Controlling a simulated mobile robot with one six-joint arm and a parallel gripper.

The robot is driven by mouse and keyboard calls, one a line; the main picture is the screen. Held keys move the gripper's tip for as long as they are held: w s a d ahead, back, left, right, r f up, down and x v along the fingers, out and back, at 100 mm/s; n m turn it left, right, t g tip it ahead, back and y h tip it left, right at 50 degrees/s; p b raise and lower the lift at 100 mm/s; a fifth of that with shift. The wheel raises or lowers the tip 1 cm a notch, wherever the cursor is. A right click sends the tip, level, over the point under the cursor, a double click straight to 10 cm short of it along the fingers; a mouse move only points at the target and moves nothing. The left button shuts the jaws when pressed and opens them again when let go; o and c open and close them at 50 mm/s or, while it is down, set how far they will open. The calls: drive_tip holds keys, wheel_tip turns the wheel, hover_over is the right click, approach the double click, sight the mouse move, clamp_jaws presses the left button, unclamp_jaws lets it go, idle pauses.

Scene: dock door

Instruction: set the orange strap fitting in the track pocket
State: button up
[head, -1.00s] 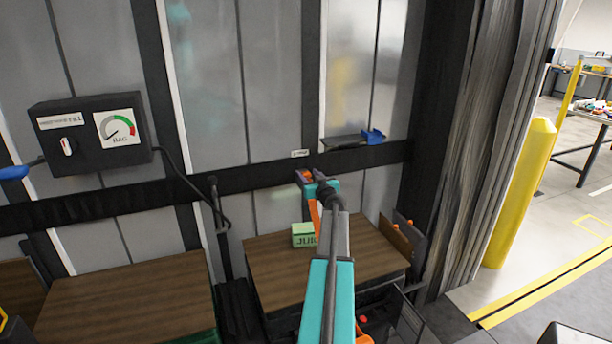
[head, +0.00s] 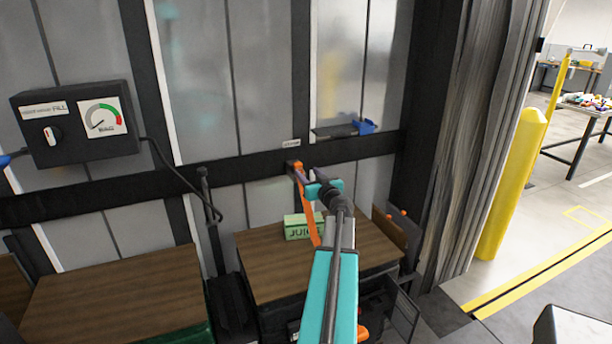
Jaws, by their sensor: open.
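The orange strap fitting (head: 295,167) sits at the dark track (head: 235,170) on the wall, just below a small white label (head: 291,143). Its orange strap (head: 308,222) hangs down from it in front of the green box. The pocket itself is too small and covered to see, so I cannot tell how deep the fitting sits. My gripper (head: 306,177) is open, just right of and in front of the fitting, with a finger close to it. Whether they touch is unclear.
Two brown wooden crate tops (head: 120,295) stand below the track, one bearing a green box (head: 300,226). A dark gauge box (head: 75,123) hangs at left. A small shelf with a blue clip (head: 364,127) is above the track. A yellow post (head: 512,185) stands right.

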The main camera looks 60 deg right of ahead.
drive_tip(key=shift+s+a, duration=0.35)
drive_tip(key=shift+s, duration=0.1)
drive_tip(key=shift+s, duration=0.1)
idle(0.6)
